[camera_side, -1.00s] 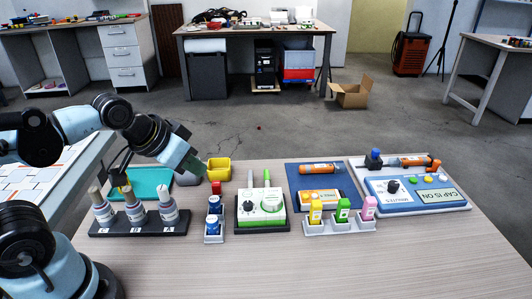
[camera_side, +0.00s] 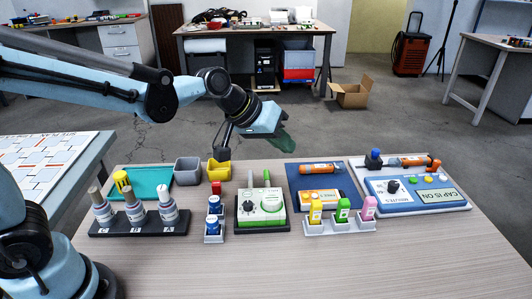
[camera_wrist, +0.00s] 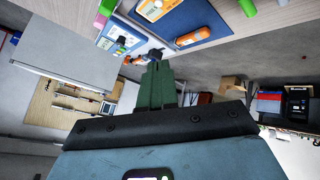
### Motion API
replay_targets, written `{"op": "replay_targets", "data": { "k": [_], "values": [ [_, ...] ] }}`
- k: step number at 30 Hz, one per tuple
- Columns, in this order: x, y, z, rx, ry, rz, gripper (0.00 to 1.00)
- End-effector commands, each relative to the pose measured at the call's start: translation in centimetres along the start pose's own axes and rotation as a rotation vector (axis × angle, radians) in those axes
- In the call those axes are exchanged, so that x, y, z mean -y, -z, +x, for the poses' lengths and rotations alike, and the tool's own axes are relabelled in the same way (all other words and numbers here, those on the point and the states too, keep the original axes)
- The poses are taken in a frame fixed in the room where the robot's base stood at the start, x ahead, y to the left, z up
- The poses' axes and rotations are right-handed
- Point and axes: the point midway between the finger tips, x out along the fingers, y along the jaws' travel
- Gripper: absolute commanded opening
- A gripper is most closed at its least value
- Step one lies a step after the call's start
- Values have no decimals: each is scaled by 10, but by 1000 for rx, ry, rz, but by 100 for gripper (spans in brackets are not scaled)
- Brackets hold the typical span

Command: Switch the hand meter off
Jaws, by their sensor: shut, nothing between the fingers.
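An orange and white hand-held device (camera_side: 318,196), apparently the hand meter, lies on a dark blue mat (camera_side: 297,181) right of the table's middle. It also shows at the top of the wrist view (camera_wrist: 157,8), with a dark round feature; its switch position is too small to tell. An orange cylinder (camera_side: 320,168) lies behind it on the mat and also shows in the wrist view (camera_wrist: 193,37). My gripper (camera_side: 284,142) hangs in the air beyond the back edge, up and left of the mat. Its green fingers (camera_wrist: 158,85) are shut and empty, touching nothing.
A yellow bin (camera_side: 219,170) stands at the back. The front tabletop is clear.

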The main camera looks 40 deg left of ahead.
Motion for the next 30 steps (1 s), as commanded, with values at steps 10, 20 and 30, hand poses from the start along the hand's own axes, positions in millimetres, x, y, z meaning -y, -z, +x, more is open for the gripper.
{"op": "replay_targets", "data": {
  "k": [10, 20, 30],
  "values": [
    [-31, 17, 56, 10, -97, -85, 0],
    [-36, 18, 65, 12, -114, -100, 0],
    [-34, 15, 69, 12, -113, -100, 0]
  ]
}}
